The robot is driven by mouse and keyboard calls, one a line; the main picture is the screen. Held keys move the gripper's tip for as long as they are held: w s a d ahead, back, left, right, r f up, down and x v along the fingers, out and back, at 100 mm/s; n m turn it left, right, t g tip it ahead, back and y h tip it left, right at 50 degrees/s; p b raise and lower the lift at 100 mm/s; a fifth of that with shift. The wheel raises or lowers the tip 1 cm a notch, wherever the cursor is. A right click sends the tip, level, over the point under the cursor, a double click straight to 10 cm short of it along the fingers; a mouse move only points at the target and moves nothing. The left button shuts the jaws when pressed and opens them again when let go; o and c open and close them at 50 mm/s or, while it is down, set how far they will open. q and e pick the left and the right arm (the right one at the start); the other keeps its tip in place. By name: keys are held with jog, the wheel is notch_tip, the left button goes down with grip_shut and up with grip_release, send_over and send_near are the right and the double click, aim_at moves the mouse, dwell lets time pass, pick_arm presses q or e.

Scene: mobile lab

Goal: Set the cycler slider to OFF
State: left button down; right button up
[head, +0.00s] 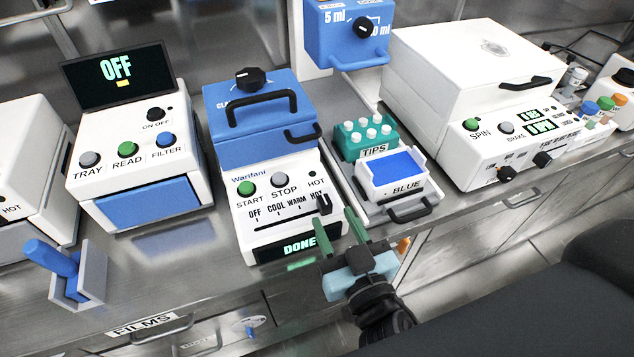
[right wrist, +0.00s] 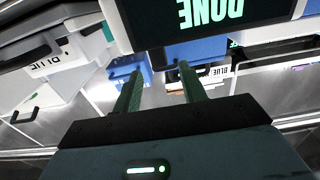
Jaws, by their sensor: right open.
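The cycler (head: 240,215) is a white box with a blue lid and a black handle, standing left of centre on the bench. Its front panel has a green START button, a grey STOP button and a slider track labelled OFF, COOL, WARM, HOT. The black slider knob (head: 323,204) stands at the HOT end, on the right. The cycler display (head: 300,247) reads DONE and also shows upside down in the right wrist view (right wrist: 210,12). My right gripper (head: 336,232) is open and empty, just in front of the panel's right end, close to the knob. Its green fingers show in the wrist view (right wrist: 158,75).
A reader (head: 140,160) with a screen reading OFF stands left. A green tip rack (head: 365,137) and a BLUE-labelled tray (head: 392,185) sit right of the cycler. A white centrifuge (head: 470,90) stands farther right. A blue-handled tool in a holder (head: 75,280) is at front left.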

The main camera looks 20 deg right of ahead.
aim_at(321, 195)
jog(key=shift+w+r, duration=0.15)
jog(key=shift+w, duration=0.35)
jog(key=w+p, duration=0.1)
jog(key=w, duration=0.4)
jog(key=shift+a+p, duration=0.1)
jog(key=shift+p, duration=0.25)
jog(key=shift+w, duration=0.85)
pick_arm(q)
jog(key=shift+w+r, duration=0.3)
jog(key=shift+r, duration=0.25)
jog(key=shift+w+r, duration=0.3)
jog(key=shift+r, duration=0.25)
pick_arm(e)
grip_shut()
